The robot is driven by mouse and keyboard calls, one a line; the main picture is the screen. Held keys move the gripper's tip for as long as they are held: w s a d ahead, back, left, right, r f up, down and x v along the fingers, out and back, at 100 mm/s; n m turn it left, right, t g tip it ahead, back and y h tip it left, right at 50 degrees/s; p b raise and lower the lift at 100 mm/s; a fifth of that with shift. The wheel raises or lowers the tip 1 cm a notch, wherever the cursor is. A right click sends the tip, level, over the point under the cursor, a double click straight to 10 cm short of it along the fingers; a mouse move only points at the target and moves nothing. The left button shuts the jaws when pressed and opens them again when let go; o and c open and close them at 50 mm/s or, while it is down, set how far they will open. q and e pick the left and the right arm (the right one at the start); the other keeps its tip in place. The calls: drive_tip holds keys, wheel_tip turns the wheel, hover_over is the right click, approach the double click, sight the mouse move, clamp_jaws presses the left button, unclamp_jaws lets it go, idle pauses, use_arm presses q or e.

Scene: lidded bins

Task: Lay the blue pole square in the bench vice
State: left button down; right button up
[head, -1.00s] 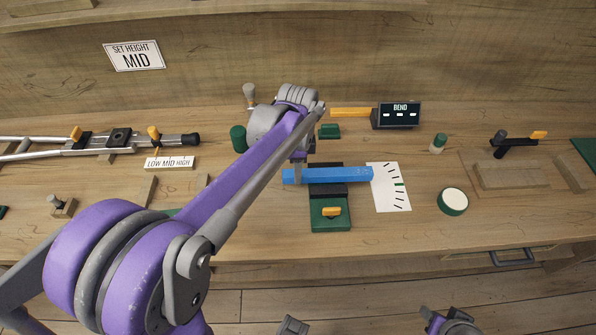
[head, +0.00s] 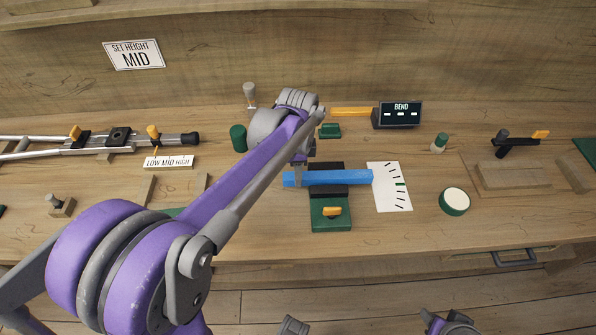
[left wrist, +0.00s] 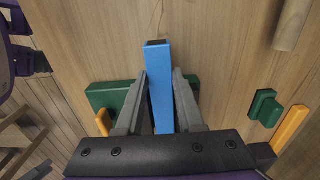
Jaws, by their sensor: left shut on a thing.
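The blue pole (head: 335,177) lies level, left to right, across the bench vice in the head view. The vice has a green base (head: 330,221), dark jaws (head: 328,191) and an orange handle (head: 332,211). Dark jaw parts show on both sides of the pole; I cannot tell how deep it sits. My left gripper (head: 298,176) is shut on the pole near its left end. In the left wrist view the pole (left wrist: 160,80) runs between the two grey fingers, with the green vice base (left wrist: 108,97) behind them. My right gripper cannot be made out clearly at the bottom edge.
A white card with tick marks (head: 390,187) lies by the pole's right end. A BEND display (head: 397,115) with an orange bar stands behind. A green-rimmed round disc (head: 454,201) lies to the right. A crutch (head: 100,143) lies at left. The bench front is mostly clear.

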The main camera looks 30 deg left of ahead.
use_arm(q)
drive_tip(key=shift+f, duration=0.35)
drive_tip(key=shift+c, duration=2.2)
unclamp_jaws()
wheel_tip(320, 180, up, 11)
drive_tip(key=s+d+f+n+t+p, duration=0.2)
drive_tip(key=s+d+n+p, duration=0.1)
drive_tip(key=s+n, duration=0.2)
drive_tip(key=s+d+f+n+t+p, duration=0.3)
drive_tip(key=s+n, duration=0.3)
drive_tip(key=s, duration=0.4)
drive_tip(key=shift+s+d+f+n, duration=0.3)
drive_tip(key=shift+d, duration=0.1)
